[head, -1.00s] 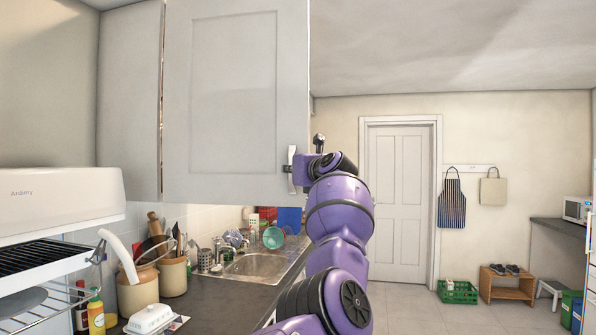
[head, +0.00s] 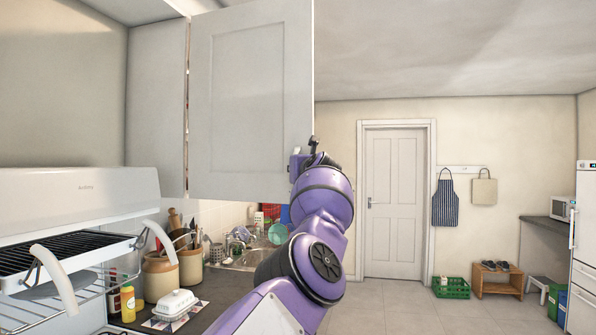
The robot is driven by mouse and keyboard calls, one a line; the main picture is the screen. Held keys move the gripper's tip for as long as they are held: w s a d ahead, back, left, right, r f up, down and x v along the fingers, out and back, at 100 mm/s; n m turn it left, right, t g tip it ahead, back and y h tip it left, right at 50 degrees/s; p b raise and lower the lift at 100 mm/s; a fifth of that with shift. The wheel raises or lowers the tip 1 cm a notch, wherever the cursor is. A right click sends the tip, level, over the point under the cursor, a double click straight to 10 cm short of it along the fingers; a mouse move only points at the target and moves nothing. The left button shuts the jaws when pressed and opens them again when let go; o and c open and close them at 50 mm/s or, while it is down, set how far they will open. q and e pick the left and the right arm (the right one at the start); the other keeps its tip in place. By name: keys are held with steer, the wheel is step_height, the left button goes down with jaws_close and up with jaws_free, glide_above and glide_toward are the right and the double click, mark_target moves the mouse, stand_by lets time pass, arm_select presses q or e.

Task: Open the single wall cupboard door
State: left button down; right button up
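The grey wall cupboard door (head: 250,100) hangs at the upper left, above the sink counter, with a recessed panel. A narrow dark gap runs down its left side. I cannot tell how far it is swung from the cupboard body. My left gripper (head: 303,160) is at the lower right edge of the door, at the end of my purple arm. The door handle is hidden or too small to make out behind the gripper. The fingertips are largely hidden, so their hold is unclear. My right gripper is out of view.
Below are a sink (head: 246,260), stoneware crocks (head: 160,275), a white butter dish (head: 175,303) and bottles on the counter. An open-fronted white cooker grill (head: 75,200) juts out at left. Clear floor (head: 400,310) lies to the right, before a white door (head: 395,200).

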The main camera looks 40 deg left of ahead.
arm_select(q)
steer(key=shift+s+d+r, duration=0.1)
steer(key=shift+s+r, duration=0.05)
steer(key=shift+r, duration=0.05)
stand_by(0.3)
steer(key=c, duration=2.3)
jaws_free()
steer(key=shift+o, duration=0.6)
steer(key=shift+d, duration=0.1)
steer(key=shift+f, duration=0.1)
steer(key=v, duration=1.2)
